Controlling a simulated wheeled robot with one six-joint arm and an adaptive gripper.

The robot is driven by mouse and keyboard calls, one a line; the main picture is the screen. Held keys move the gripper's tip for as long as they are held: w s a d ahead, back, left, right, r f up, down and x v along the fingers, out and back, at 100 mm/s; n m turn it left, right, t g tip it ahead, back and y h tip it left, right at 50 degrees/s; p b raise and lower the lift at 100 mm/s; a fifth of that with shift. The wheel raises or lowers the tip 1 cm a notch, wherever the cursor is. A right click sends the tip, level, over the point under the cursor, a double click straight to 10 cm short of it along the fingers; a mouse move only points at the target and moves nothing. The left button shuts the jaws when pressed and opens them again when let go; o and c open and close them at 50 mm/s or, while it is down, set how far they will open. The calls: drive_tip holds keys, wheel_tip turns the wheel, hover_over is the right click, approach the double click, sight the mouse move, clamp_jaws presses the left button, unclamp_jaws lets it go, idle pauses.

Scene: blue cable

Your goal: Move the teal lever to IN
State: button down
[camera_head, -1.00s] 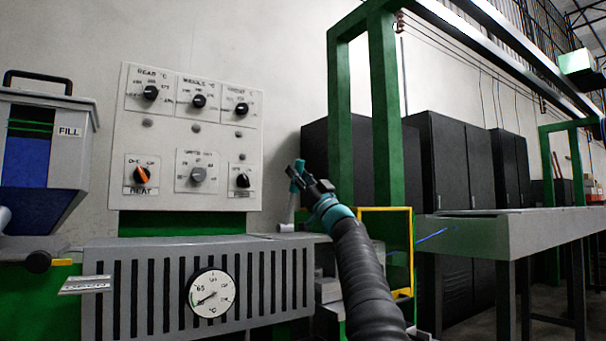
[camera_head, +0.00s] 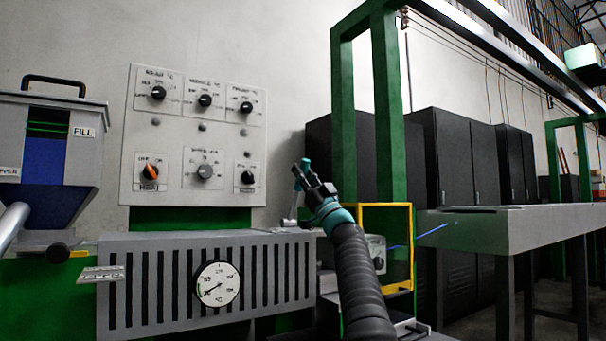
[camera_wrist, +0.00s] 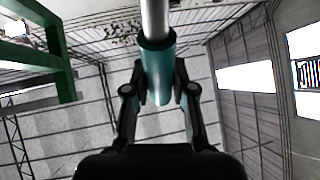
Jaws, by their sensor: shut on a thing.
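The teal lever (camera_head: 297,170) stands right of the control panel as a grey rod with a teal grip. It looks close to upright, its top leaning slightly right in the head view. My gripper (camera_head: 309,174) is at the teal grip with its fingers closed around it. In the wrist view the grey rod comes down from the top edge into the teal grip (camera_wrist: 157,62), which lies between the two fingers of my gripper (camera_wrist: 160,92). The fingers partly hide the grip in the head view. No IN label is readable.
The panel (camera_head: 190,130) with several knobs is on the wall at left. A slatted grey housing (camera_head: 150,285) with a round gauge (camera_head: 217,284) is below it.

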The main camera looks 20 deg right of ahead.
drive_tip(key=shift+f, duration=0.1)
drive_tip(key=c, duration=0.9)
unclamp_jaws()
drive_tip(key=shift+s, duration=0.1)
drive_tip(key=shift+c, duration=0.2)
drive_tip(key=shift+a+r, duration=0.1)
drive_tip(key=shift+r, duration=0.1)
